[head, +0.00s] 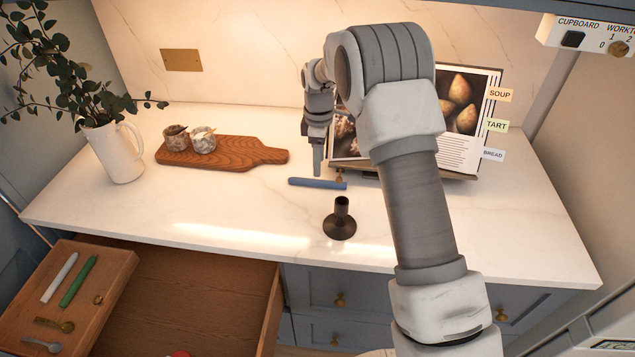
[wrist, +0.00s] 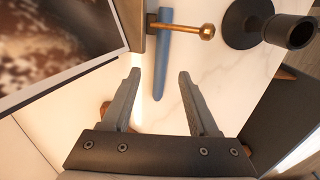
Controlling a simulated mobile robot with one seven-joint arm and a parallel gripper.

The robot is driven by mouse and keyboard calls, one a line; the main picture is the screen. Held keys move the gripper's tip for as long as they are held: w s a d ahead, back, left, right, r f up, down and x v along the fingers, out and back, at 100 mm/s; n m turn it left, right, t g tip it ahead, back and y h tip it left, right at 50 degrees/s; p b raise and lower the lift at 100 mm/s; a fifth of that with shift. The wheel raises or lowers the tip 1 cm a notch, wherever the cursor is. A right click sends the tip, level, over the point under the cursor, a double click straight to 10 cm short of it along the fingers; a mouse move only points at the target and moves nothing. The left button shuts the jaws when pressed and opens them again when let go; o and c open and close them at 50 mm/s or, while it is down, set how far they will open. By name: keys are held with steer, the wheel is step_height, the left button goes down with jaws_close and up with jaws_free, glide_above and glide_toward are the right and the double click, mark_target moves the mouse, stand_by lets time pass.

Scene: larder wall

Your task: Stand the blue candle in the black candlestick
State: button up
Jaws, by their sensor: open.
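The blue candle (head: 312,183) lies on its side on the pale marble worktop, in front of the cookbook stand. In the wrist view the candle (wrist: 159,82) lies lengthwise ahead of the fingers, its near end between the fingertip lines. The black candlestick (head: 341,222) stands upright and empty near the worktop's front edge, just in front of the candle; it also shows at the top right of the wrist view (wrist: 242,28). My gripper (wrist: 160,74) is open and empty, pointing down above the candle; in the head view (head: 318,172) its tips partly overlap behind the candle.
A brass knob (wrist: 207,31) on a rod juts from the cookbook stand (head: 460,178) across the candle. A wooden board (head: 245,156) with two small pots and a white jug (head: 115,153) stand left. An open drawer (head: 190,300) has a tray (head: 95,320) with white and green candles.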

mark_target(317, 180)
steer(key=shift+a+f+p, duration=0.15)
steer(key=shift+f+p, duration=0.2)
steer(key=shift+f, duration=2.7)
steer(key=shift+c, duration=0.2)
jaws_close()
